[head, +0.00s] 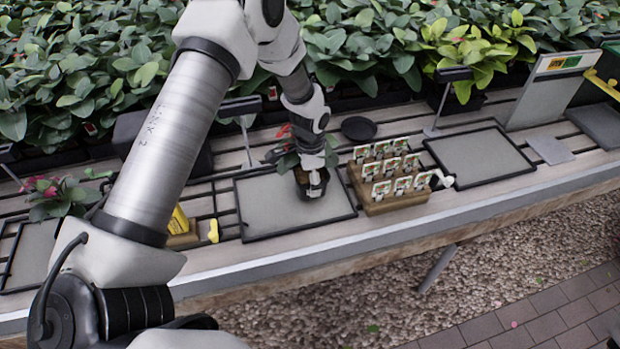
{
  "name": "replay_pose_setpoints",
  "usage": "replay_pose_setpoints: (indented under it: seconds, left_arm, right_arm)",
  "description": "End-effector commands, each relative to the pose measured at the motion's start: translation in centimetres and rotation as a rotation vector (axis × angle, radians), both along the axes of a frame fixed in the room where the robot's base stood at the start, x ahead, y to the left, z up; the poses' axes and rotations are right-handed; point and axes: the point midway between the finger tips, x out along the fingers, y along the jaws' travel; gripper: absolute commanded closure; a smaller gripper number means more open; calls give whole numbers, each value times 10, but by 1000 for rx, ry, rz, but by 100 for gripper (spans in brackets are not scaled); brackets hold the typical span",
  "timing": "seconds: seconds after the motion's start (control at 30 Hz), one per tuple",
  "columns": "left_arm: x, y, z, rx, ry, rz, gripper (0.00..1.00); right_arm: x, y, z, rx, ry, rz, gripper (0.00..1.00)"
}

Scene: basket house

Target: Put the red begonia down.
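The red begonia (283,133), with red blooms and green leaves in a dark pot, is at the middle of the bench, partly hidden behind my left arm. My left gripper (312,186) points down at the pot, with a finger against its near side; it appears shut on the pot. The pot is over the right part of a grey, black-rimmed tray (265,210). I cannot tell whether its base touches the tray. My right gripper is not in view.
A wooden rack (396,206) of plant labels stands just right of the tray. A second, empty tray (480,157) lies farther right, and a round black dish (358,128) behind. A pink-flowered plant (55,196) and a yellow item (179,220) are left. Dense foliage lines the back.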

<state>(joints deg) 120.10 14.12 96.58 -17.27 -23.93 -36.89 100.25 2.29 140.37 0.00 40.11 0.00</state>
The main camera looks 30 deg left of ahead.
Motion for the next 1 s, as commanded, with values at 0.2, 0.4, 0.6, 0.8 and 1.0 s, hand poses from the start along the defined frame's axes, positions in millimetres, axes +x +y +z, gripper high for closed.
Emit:
replay_pose_setpoints:
  seconds: [0.2, 0.4, 0.6, 0.8, 1.0]
  left_arm:
    - [1, 0, -12, 0, -3, 0, 85]
    - [0, 0, -16, 1, -2, 0, 85]
    - [0, 0, -14, 0, -1, 0, 0]
    - [0, 0, -13, 1, -2, 0, 0]
    - [1, 0, 10, 0, -6, -1, 0]
  right_arm:
    - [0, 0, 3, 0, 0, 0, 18]
    - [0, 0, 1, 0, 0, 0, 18]
    - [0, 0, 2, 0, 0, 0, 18]
    - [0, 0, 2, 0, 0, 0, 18]
    - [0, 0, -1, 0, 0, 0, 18]
